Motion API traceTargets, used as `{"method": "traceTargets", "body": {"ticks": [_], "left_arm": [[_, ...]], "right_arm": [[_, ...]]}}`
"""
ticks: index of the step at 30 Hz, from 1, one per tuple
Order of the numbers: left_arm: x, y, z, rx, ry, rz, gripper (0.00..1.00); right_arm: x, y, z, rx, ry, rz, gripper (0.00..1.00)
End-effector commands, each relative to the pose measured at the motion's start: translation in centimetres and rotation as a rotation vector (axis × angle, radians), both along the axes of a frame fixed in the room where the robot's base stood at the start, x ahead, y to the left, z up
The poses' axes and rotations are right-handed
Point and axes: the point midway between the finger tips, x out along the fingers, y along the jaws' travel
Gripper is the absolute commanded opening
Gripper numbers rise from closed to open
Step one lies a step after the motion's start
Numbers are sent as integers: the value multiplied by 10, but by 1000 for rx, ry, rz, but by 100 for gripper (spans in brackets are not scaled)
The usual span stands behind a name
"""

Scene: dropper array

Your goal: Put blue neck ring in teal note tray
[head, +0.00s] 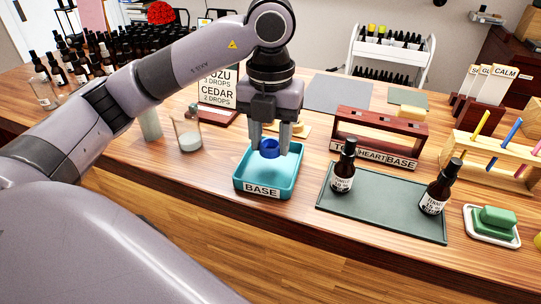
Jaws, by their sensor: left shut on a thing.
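The blue neck ring (269,147) is held between the fingers of my left gripper (270,143), which points straight down. The teal note tray (265,190) carries a label reading BASE on its front wall and stands near the table's front edge. In the head view the ring and fingertips appear over the back part of the tray's inside. I cannot tell whether the ring touches the tray floor. My right gripper is not in view.
A dark green mat (385,215) with two dropper bottles lies to the right of the tray. A glass beaker (187,135) stands to the left. A red-brown rack (380,135) stands behind the mat. Bare wood (295,225) shows around the tray.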

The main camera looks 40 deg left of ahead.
Motion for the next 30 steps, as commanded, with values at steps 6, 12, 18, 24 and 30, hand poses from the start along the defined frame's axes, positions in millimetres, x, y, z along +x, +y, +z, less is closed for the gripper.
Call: {"method": "traceTargets", "body": {"ticks": [6, 12, 18, 24, 30], "left_arm": [[-1, 0, -22, 0, 4, 1, 6], [0, 0, -39, 0, 1, 1, 6], [0, 0, -39, 0, 1, 0, 6], [0, 0, -42, 0, 1, 0, 68], [0, 0, -41, 0, 1, 0, 68]], "right_arm": [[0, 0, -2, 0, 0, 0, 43], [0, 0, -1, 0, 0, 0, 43], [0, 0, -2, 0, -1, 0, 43], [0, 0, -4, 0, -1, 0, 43], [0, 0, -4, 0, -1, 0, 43]]}}
